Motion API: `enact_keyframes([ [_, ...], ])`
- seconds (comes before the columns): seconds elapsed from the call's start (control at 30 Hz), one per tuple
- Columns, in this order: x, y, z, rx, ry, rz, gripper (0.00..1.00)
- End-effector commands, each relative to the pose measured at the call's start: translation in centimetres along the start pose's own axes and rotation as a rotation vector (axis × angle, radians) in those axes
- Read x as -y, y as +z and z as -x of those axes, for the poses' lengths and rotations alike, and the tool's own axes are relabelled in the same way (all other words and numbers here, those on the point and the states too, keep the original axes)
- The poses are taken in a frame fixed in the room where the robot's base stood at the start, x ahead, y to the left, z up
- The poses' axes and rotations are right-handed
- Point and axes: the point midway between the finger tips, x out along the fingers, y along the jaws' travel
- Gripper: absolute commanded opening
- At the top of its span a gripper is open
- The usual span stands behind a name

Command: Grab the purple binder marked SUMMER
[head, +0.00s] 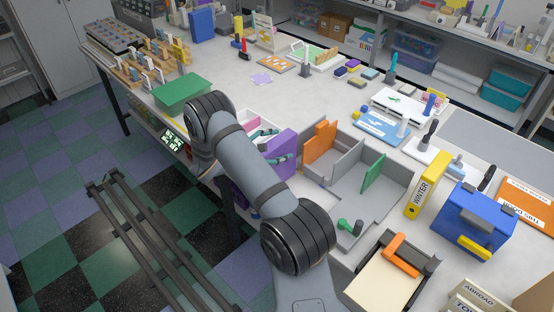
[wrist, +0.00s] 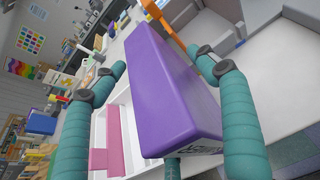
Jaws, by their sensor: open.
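A purple binder (head: 284,146) stands near the table's front edge, left of the grey divided organiser in the head view. In the wrist view the purple binder (wrist: 165,85) fills the middle, tilted in the picture. Part of a white label shows at its lower end, but I cannot read it. My gripper (head: 272,147) is open at the binder, partly hidden behind my arm. In the wrist view its teal fingers (wrist: 160,75) lie on both sides of the binder, and a further teal finger shows below it. I cannot tell whether any finger touches it.
The grey organiser (head: 347,190) holds orange and green dividers just right of the binder. A yellow binder marked WINTER (head: 421,192) and a blue box (head: 474,219) stand farther right. A green box (head: 183,95) is left. A white tray with pink pieces (wrist: 112,145) lies beside the binder.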

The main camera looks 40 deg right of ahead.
Motion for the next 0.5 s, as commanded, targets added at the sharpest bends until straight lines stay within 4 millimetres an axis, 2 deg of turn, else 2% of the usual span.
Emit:
enact_keyframes([
  [0.23,-0.08,-0.06,-0.23,0.0,0.002,0.0,0.73],
  [0.5,-0.07,-0.04,-0.22,0.0,0.002,0.0,0.57],
])
